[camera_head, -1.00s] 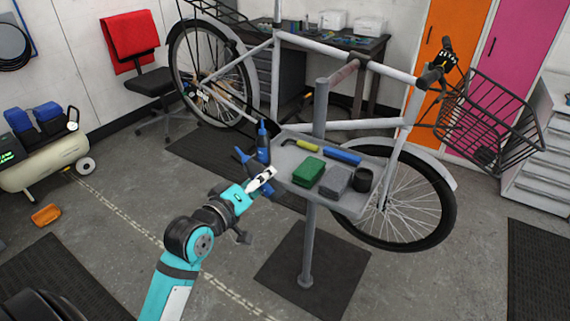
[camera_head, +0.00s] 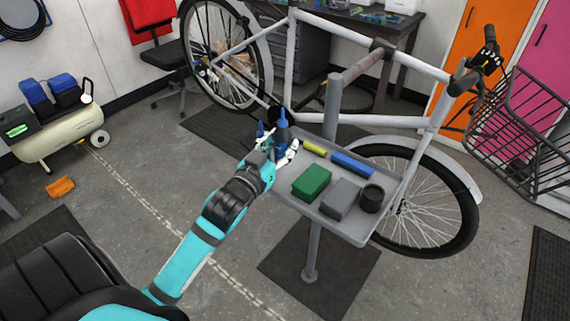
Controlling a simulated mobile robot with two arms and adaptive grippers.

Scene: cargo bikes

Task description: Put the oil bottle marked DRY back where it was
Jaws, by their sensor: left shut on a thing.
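My left gripper (camera_head: 283,150) is at the left end of the grey tray (camera_head: 338,229) on the work stand. Its pale fingers are shut on a dark blue bottle (camera_head: 283,126), which stands about upright with its pointed nozzle up. The lower part of the bottle is hidden by the gripper, and no marking can be read, so I cannot tell if it says DRY. Another small blue shape (camera_head: 261,130) shows just left of it, mostly hidden by the gripper. I cannot tell whether the held bottle touches the tray. My right gripper is not in view.
On the tray are a green block (camera_head: 312,182), a grey block (camera_head: 341,198), a dark cup (camera_head: 372,198), a blue cylinder (camera_head: 353,164) and a yellow-handled tool (camera_head: 315,148). The stand's post (camera_head: 331,112) and the bike frame (camera_head: 392,121) rise behind. Bare tray lies in front of the tool.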

